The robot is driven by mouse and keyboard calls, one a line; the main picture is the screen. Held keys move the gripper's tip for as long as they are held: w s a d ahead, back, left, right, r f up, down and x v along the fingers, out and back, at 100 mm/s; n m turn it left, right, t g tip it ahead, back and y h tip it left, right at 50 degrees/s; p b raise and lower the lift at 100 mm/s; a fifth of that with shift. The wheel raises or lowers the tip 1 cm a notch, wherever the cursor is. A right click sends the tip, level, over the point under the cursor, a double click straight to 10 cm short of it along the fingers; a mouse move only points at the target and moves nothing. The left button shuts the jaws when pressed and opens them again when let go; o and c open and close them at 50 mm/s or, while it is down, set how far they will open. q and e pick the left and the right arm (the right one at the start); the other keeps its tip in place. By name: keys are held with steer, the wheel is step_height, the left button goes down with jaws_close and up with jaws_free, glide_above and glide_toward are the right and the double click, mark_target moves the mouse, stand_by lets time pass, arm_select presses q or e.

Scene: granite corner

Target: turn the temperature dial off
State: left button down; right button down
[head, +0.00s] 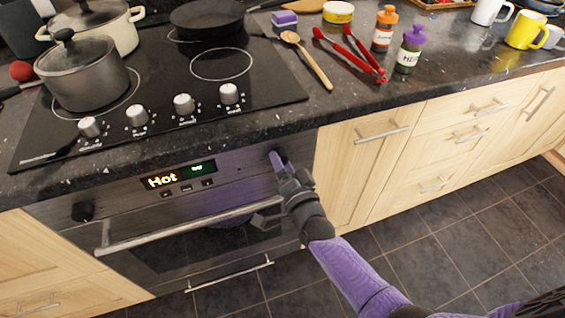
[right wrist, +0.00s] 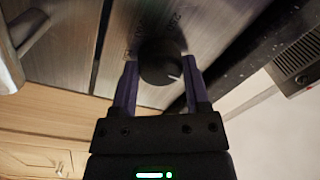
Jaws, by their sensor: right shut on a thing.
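The temperature dial (right wrist: 160,64) is a round black knob with a white pointer mark on the oven's front panel. In the right wrist view it sits between the two purple fingers of my right gripper (right wrist: 161,88), which is shut on it. The pointer mark faces toward the lower right of that view. In the head view my right gripper (head: 279,160) reaches the right end of the oven panel and hides the dial. My left gripper is not in view.
A second black knob (head: 83,211) is at the panel's left end. The oven door handle (head: 180,230) runs just below my gripper. The hob above carries a grey pot (head: 83,80) and a black pan (head: 207,18). Red tongs (head: 352,55) lie on the dark worktop.

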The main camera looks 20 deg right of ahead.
steer(key=shift+c, duration=1.6)
jaws_free()
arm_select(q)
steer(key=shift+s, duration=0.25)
arm_select(e)
steer(key=shift+o, duration=1.2)
arm_select(q)
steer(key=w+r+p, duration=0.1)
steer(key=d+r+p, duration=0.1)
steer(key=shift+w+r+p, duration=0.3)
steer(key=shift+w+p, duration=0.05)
steer(key=shift+p, duration=0.05)
arm_select(e)
steer(key=s, duration=1)
steer(key=shift+d+f, duration=0.25)
steer(key=shift+d, duration=0.15)
